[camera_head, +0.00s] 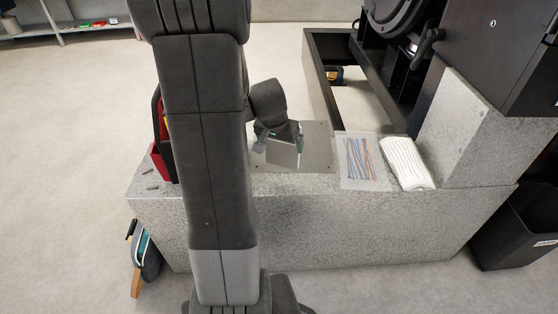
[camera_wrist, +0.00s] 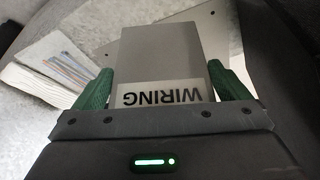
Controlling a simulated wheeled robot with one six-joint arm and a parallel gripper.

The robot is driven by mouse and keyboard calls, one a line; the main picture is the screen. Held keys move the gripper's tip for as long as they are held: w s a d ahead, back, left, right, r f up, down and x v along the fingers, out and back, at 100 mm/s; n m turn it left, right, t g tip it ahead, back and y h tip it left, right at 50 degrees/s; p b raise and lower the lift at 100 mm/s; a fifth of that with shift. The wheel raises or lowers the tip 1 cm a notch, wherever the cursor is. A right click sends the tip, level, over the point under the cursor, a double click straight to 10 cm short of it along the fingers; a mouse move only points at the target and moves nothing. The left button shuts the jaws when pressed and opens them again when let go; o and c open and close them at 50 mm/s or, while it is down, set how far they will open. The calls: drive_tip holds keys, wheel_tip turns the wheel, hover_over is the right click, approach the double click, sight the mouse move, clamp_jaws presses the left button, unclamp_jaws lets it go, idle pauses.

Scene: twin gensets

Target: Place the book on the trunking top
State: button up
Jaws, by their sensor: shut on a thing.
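The book (camera_head: 283,154) is a grey block-like volume. In the wrist view the book (camera_wrist: 158,50) shows a white label reading "WIRING", upside down. My gripper (camera_head: 281,140) is shut on it, with green fingers at both sides in the wrist view (camera_wrist: 160,80). The trunking (camera_head: 330,222) is a long speckled grey metal box, and its top runs across the middle of the head view. The book is over a flat grey plate (camera_head: 318,150) on the trunking top. I cannot tell whether the book touches the plate.
Right of the plate lie a clear bag of coloured wires or ties (camera_head: 362,160) and a white ribbed bundle (camera_head: 406,163). A red container (camera_head: 160,150) stands at the left end, partly hidden by my arm. A taller grey box (camera_head: 462,130) rises at the right.

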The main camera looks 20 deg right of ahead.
sight(281, 161)
drive_tip(key=shift+f+b, duration=1)
drive_tip(key=shift+f, duration=2.4)
drive_tip(key=shift+f, duration=0.1)
drive_tip(key=shift+f, duration=0.15)
drive_tip(key=o, duration=0.7)
drive_tip(key=shift+o, duration=0.2)
drive_tip(key=shift+r, duration=0.35)
drive_tip(key=p+v, duration=0.3)
drive_tip(key=v, duration=0.8)
drive_tip(key=shift+s+r, duration=0.25)
drive_tip(key=shift+r, duration=0.1)
drive_tip(key=shift+a, duration=0.1)
